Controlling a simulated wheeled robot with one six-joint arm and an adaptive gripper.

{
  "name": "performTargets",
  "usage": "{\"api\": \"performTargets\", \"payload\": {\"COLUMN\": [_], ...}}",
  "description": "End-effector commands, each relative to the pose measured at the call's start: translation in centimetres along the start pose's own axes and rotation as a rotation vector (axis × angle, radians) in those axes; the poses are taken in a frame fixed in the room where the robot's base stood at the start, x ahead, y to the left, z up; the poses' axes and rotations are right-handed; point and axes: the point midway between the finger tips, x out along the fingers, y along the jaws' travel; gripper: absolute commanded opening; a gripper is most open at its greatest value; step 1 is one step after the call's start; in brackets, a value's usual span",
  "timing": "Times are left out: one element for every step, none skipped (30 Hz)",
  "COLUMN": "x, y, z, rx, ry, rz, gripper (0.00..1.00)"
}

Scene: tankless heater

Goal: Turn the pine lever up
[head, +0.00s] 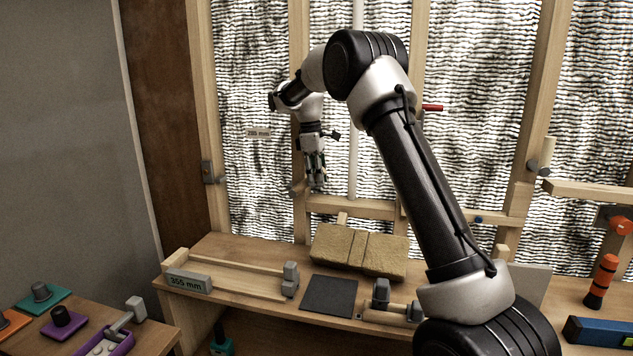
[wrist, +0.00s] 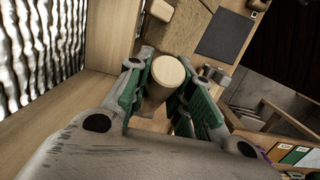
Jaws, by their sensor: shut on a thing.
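My gripper (head: 316,186) hangs fingers down in front of the wall frame, left of the white pipe. The wrist view shows its green-padded fingers (wrist: 166,92) closed on both sides of a pale wooden cylinder, the pine lever (wrist: 168,70). The lever's round end faces the wrist camera. In the head view a small wooden piece (head: 297,188) shows just left of the fingertips; I cannot tell whether it is part of the lever. The rest of the lever and its mount are hidden by the fingers.
A wooden stud (wrist: 112,35) stands close beside the fingers. Below is the bench with a tan padded block (head: 360,250), a dark mat (head: 329,295) and a "355 mm" fixture (head: 188,280). A red handle (head: 432,107) and white pipe (head: 354,160) are to the right.

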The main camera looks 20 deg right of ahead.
Motion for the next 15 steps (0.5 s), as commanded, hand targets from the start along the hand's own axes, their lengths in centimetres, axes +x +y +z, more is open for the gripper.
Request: {"api": "performTargets", "payload": {"x": [-0.11, -0.18, -0.27, -0.32, -0.36, -0.39, -0.41, -0.41, -0.42, -0.42, -0.42, -0.42, -0.42, -0.42, -0.42], "y": [0.06, 0.05, 0.06, 0.07, 0.08, 0.07, 0.07, 0.06, 0.05, 0.05, 0.05, 0.04, 0.04, 0.04, 0.04], "z": [-0.09, -0.11, -0.14, -0.17, -0.19, -0.21, -0.21, -0.22, -0.22, -0.23, -0.23, -0.23, -0.23, -0.24, -0.24], "rx": [0.000, 0.000, 0.000, 0.000, 0.000, 0.000, 0.000, 0.000, 0.000, 0.000, 0.000, 0.000, 0.000, 0.000, 0.000], "ry": [-0.012, -0.019, -0.026, -0.031, -0.034, -0.038, -0.040, -0.042, -0.043, -0.043, -0.043, -0.043, -0.042, -0.042, -0.042], "rz": [0.002, 0.001, 0.001, 0.002, 0.003, 0.003, 0.002, 0.002, 0.002, 0.002, 0.002, 0.002, 0.002, 0.002, 0.002], "gripper": [0.00, 0.00, 0.00, 0.00, 0.00, 0.00, 0.00, 0.00, 0.00, 0.00, 0.00, 0.00, 0.00, 0.00, 0.00]}}
